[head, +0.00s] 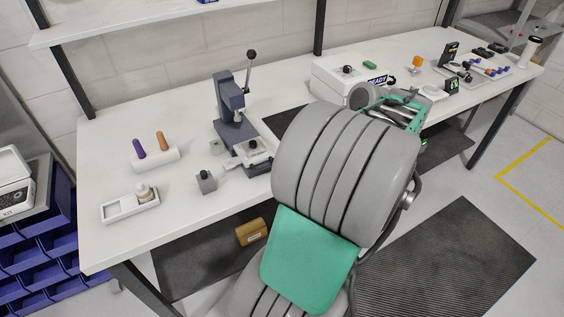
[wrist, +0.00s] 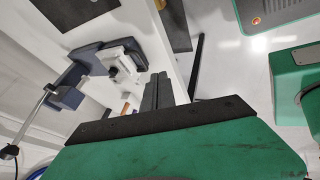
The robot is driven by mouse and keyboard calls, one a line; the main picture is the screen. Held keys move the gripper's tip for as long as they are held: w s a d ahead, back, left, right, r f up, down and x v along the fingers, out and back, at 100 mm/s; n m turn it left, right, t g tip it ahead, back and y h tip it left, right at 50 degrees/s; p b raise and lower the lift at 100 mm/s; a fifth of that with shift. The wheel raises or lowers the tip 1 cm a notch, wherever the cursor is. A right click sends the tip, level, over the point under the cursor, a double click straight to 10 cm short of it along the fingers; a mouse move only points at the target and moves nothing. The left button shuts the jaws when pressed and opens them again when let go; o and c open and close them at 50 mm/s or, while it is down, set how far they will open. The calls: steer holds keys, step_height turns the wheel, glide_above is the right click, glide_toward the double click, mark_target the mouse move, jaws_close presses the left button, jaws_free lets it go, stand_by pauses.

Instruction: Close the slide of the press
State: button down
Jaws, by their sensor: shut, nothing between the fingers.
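The press (head: 231,112) is dark blue-grey with a long lever ending in a black ball, and stands on the white table left of my arm. Its slide (head: 258,158) is a pale plate with a dark knob at the front of the press base, and appears to stick out toward the table's front edge. In the wrist view the press (wrist: 67,92) is at left, with the pale slide area (wrist: 120,55) beside it. My gripper (wrist: 158,78) is shut and empty, its dark fingers apart from the press. In the head view my arm hides the fingertips.
A grey block (head: 206,183) with a knob stands left of the slide. A white tray (head: 117,210) and a holder (head: 155,158) with purple and orange pegs are farther left. A white box (head: 335,85) stands right of the press. A shelf hangs above.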

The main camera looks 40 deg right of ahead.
steer(key=shift+w+a+f+p, duration=0.2)
steer(key=shift+w+f+p, duration=0.2)
steer(key=shift+w+f, duration=1.05)
steer(key=shift+w+a+f+p, duration=0.15)
steer(key=shift+w+f+p, duration=0.25)
steer(key=shift+w+f, duration=1)
steer(key=shift+w+a+f+p, duration=0.2)
steer(key=shift+w+f+p, duration=0.2)
steer(key=shift+w+f, duration=1.05)
